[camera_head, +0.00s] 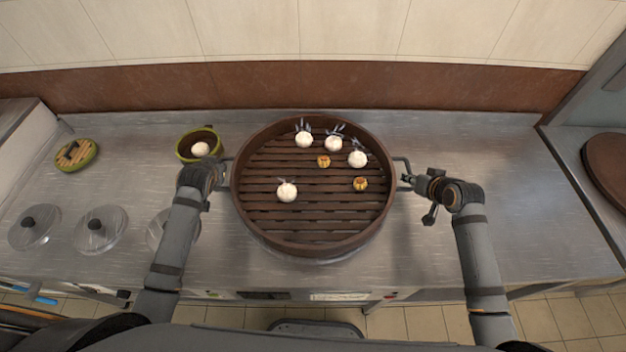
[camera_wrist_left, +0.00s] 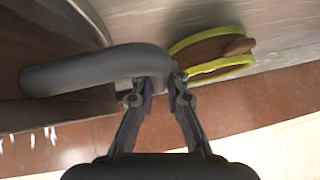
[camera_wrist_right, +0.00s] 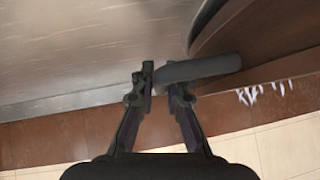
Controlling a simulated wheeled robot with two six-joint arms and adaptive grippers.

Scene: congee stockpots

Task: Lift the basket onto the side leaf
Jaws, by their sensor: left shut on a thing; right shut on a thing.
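The basket (camera_head: 313,238) is a wide round brown steamer with a slatted floor, in the middle of the head view. It looks level and holds several white buns and two small yellow pieces. My left gripper (camera_head: 222,174) is shut on its left handle; this grey handle (camera_wrist_left: 85,70) fills the left of the left wrist view. My right gripper (camera_head: 407,182) is shut on the right handle (camera_head: 401,162), also seen in the right wrist view (camera_wrist_right: 205,68). A grey rim or shadow shows under the basket's front edge; I cannot tell its height above the counter.
The steel counter (camera_head: 500,230) is clear to the right. A lower surface at far right bears a round brown lid (camera_head: 607,165). At left are a green-rimmed bowl (camera_head: 186,146) with a white ball, a green-edged round item (camera_head: 78,158) and glass lids (camera_head: 100,230). A wall stands behind.

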